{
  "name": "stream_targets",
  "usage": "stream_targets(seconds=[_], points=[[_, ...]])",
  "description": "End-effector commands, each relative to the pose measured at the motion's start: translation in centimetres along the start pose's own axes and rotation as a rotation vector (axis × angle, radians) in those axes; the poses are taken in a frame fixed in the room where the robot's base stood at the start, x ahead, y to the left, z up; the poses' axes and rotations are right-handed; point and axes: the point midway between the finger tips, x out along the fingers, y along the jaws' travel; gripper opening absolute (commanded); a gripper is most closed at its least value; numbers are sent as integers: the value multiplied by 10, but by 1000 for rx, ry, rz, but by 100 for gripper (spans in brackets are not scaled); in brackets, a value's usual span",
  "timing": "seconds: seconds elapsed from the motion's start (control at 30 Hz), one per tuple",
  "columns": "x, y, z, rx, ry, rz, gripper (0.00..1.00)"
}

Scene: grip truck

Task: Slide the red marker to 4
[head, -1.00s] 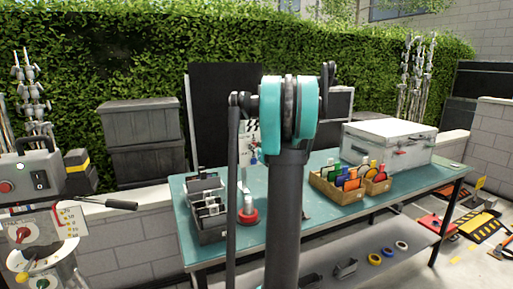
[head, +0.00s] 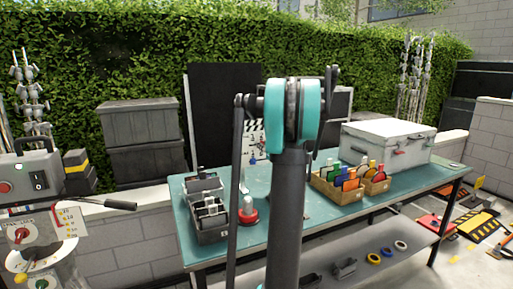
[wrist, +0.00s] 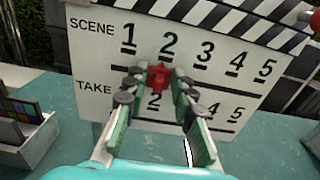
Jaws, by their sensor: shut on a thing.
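The red marker (wrist: 158,76) is on the front of a white slate board (wrist: 92,88) in the wrist view. It sits below the 2 of the SCENE row and just above the 2 of the TAKE row. My gripper (wrist: 157,88) is shut on the marker, one finger on each side. The SCENE row shows 1 to 5, with its 4 (wrist: 236,63) to the right of the marker. In the TAKE row the fingers cover some numbers; its 4 (wrist: 213,110) shows. In the head view my arm partly hides the slate (head: 247,134).
The slate stands on a green-topped table (head: 260,180). A grey divided bin (head: 208,232) and a red-based item (head: 247,215) are at the table's left. A wooden box (head: 335,192) of coloured items and a white case (head: 388,145) are at the right.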

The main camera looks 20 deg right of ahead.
Motion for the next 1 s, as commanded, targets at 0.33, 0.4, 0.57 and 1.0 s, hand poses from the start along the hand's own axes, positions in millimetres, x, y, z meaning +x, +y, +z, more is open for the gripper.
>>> stream_targets(seconds=[0.33, 0.4, 0.57, 1.0], points=[[0, -86, 0, 1, -1, -2, 0], [0, -92, 0, 1, -1, -2, 0], [0, -94, 0, 1, -1, 0, 0], [0, -93, 0, 0, 0, 0, 31]])
